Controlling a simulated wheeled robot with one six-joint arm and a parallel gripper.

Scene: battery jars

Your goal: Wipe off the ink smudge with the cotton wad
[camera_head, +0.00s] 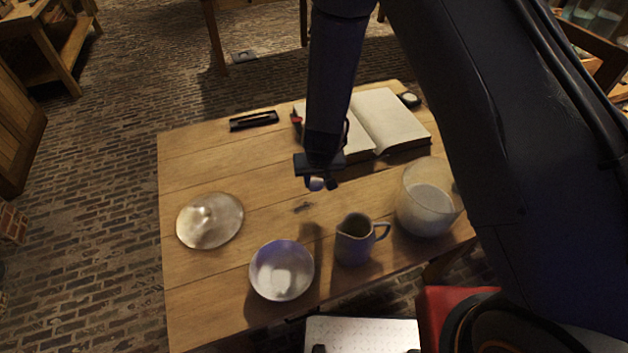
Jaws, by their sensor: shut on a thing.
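My gripper (317,181) hangs over the middle of the wooden table, pointing down. It is shut on a small pale wad, the cotton wad (317,184), whose lower part shows between the fingertips. A small dark smudge, the ink smudge (303,207), lies on the tabletop just below and slightly left of the wad in the picture. The wad appears to be above the table and apart from the smudge, though its exact height is hard to tell.
On the table (200,290) stand a bowl (282,270) with white contents, a grey pitcher (354,240), a glass jar (427,205) with white contents and a glass lid (210,220). An open book (388,120) and a black case (253,121) lie at the back.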

